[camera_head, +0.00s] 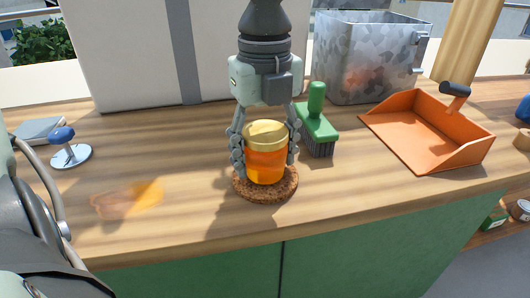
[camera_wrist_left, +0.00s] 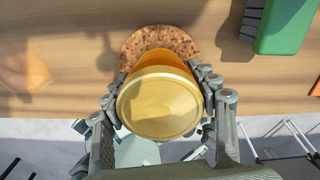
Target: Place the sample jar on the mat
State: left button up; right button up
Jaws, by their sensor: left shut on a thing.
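The sample jar (camera_head: 266,160) is a honey-orange jar with a gold lid. My left gripper (camera_head: 265,158) comes from above with its fingers on both sides of the jar, shut on it. The jar is upright over the round cork mat (camera_head: 262,194); I cannot tell whether its base touches the mat. The left wrist view shows the jar's gold lid (camera_wrist_left: 159,107) between the fingers (camera_wrist_left: 160,103), with part of the mat (camera_wrist_left: 160,40) behind it. My right gripper is not in view.
A green brush (camera_head: 317,122) stands close to the right of the jar. An orange dustpan (camera_head: 425,130) and a metal bin (camera_head: 368,60) are further right. A blue-knobbed item (camera_head: 70,150) is at left.

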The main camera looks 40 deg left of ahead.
pick_arm(q)
jog(key=shift+f, duration=0.1)
jog(key=o, duration=1.2)
jog(key=shift+c, duration=0.2)
jog(key=o, duration=0.4)
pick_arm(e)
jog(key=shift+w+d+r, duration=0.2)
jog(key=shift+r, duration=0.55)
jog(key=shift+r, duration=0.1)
pick_arm(q)
jog(key=shift+w+r, duration=0.1)
jog(key=shift+r, duration=0.75)
notch_tip(320, 180, up, 11)
jog(key=shift+f, duration=0.2)
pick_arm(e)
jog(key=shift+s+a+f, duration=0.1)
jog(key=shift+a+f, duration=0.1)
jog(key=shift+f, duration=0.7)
